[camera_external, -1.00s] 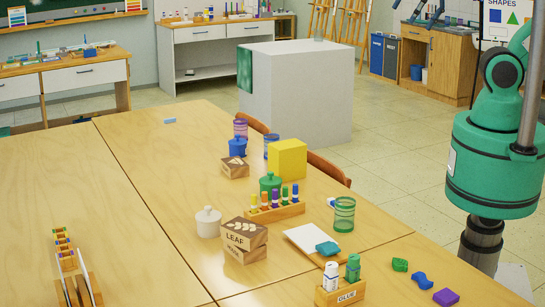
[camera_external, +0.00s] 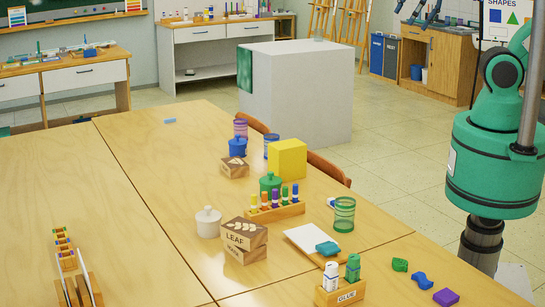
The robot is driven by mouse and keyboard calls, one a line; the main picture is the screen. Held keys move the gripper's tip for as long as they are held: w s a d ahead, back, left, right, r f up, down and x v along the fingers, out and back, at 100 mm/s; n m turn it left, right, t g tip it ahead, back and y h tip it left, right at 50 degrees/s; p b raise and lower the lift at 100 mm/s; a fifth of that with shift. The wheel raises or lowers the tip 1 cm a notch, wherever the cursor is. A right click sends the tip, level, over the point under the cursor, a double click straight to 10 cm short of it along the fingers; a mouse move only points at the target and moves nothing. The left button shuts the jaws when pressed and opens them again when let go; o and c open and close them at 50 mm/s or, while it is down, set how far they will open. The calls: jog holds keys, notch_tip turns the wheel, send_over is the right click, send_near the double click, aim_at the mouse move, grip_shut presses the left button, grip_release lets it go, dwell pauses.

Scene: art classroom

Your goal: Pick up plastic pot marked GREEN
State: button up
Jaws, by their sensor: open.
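A green lidded pot (camera_external: 270,182) stands on the wooden table (camera_external: 130,190), partly hidden behind a rack of paint tubes (camera_external: 275,211). No lettering on it can be read from here. A white lidded pot (camera_external: 208,223) stands to its left and nearer, and a blue lidded pot (camera_external: 237,147) stands farther back. My teal arm shows at the right edge, apart from the pots. My gripper is not in view.
A yellow block (camera_external: 288,158) stands close behind the green pot. A LEAF wooden block (camera_external: 244,234), a green banded tumbler (camera_external: 344,215), a white pad with a teal sponge (camera_external: 327,249) and a GLUE holder (camera_external: 340,293) surround the front. The table's left half is mostly bare.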

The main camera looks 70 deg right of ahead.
jog(key=g+b, duration=0.4)
send_over(272, 172)
jog(key=s, duration=0.1)
notch_tip(272, 172, down, 38)
jog(key=shift+s+d+n, duration=0.15)
jog(key=shift+s+n, duration=0.05)
jog(key=shift+n, duration=0.1)
jog(key=shift+f, duration=0.2)
jog(key=shift+w+f+b, duration=0.2)
jog(key=shift+f+b, duration=0.1)
jog(key=shift+f, duration=1.1)
jog(key=shift+w+f+b, duration=0.2)
jog(key=shift+f+b, duration=0.05)
jog(key=shift+f, duration=1.1)
jog(key=shift+w+f+b, duration=0.2)
jog(key=shift+f+b, duration=0.1)
jog(key=shift+f, duration=1.1)
